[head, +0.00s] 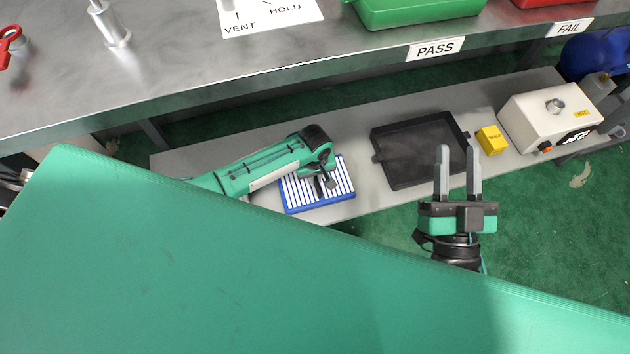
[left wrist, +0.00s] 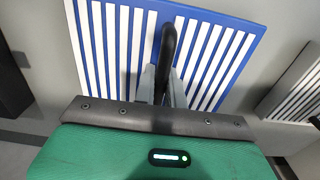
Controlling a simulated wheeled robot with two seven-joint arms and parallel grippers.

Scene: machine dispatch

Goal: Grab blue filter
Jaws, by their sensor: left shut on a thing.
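The blue filter (head: 341,178) is a flat panel with a blue frame and white slats. In the head view it lies on the low grey shelf, partly covered by my left arm. My left gripper (head: 326,188) is over the filter, shut on its dark handle. In the left wrist view the filter (left wrist: 100,45) fills the upper middle, with the curved black handle between the fingers of my left gripper (left wrist: 163,85). My right gripper (head: 459,160) is open and empty, in front of the shelf near the black tray.
On the low shelf (head: 265,140) are a black tray (head: 391,176), a yellow block (head: 491,140) and a white box (head: 535,118). The steel workbench (head: 180,65) overhangs behind, with a green bin (head: 420,10). Another slatted panel (left wrist: 297,95) shows at right in the left wrist view.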

